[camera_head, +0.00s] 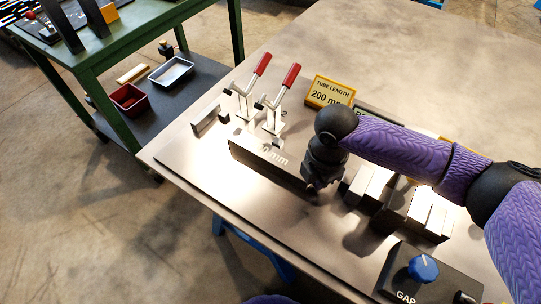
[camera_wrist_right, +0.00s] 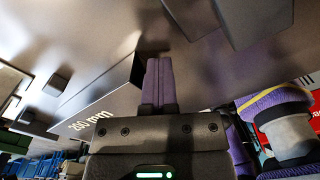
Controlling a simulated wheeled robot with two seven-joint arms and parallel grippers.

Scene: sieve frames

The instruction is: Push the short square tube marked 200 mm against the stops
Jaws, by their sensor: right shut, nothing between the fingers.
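The square tube marked 200 mm (camera_head: 262,161) lies on the table in the head view, its top brightly lit and its side dark. It also shows in the wrist view (camera_wrist_right: 98,98), with its marking readable. My right gripper (camera_head: 316,187) is shut and empty at the tube's right end, low over the table; its closed fingers show in the wrist view (camera_wrist_right: 159,68). I cannot tell whether they touch the tube. A dark upright block (camera_head: 209,121), which looks like a stop, stands beyond the tube's left end with a gap between. My left gripper is not in view.
Two toggle clamps with red handles (camera_head: 262,64) (camera_head: 291,76) stand behind the tube. A yellow sign (camera_head: 329,92) reads tube length 200 mm. Several metal blocks (camera_head: 367,184) lie right of my gripper. A box with a blue knob (camera_head: 423,268) is at the front right.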

